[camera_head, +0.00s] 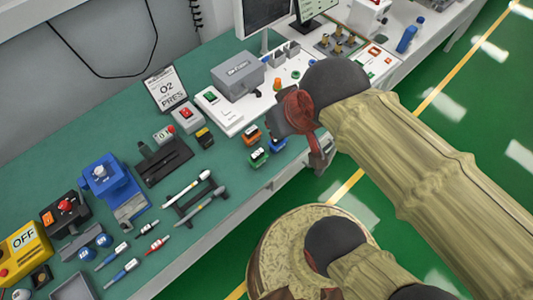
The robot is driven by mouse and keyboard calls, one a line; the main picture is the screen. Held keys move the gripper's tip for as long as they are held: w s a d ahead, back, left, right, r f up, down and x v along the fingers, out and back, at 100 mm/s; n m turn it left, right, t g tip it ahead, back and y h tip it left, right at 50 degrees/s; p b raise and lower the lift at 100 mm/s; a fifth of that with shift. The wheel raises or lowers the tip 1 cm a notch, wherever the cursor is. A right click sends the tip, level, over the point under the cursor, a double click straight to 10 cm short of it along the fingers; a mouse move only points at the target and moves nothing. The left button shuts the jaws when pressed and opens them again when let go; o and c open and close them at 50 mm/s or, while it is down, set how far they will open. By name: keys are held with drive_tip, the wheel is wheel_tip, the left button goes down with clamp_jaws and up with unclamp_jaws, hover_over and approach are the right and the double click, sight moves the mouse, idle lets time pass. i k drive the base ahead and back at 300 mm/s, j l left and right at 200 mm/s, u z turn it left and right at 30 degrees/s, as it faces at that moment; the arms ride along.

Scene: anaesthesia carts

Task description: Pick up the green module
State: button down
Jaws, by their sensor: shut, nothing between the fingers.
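The green module (259,157) is a small block with a pale top. It stands on the green bench top near its front edge, in a cluster with an orange module (251,134) behind it and a blue module (277,142) to its right. My gripper (319,168) hangs at the end of my arm, to the right of the modules and apart from them, at the bench's front edge. It is small in view, shut and empty. The green module is not covered by my arm.
A black and yellow module (204,137) sits to the left. A white panel with a grey box (238,77) stands behind. A blue device (110,182) is farther left. Bare bench (228,170) shows left of the green module.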

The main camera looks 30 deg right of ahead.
sight(258, 158)
drive_tip(key=l+u, duration=0.2)
drive_tip(key=u, duration=0.15)
drive_tip(key=l+u, duration=0.15)
drive_tip(key=u, duration=0.2)
drive_tip(key=k+l+u, duration=0.1)
drive_tip(key=u, duration=0.25)
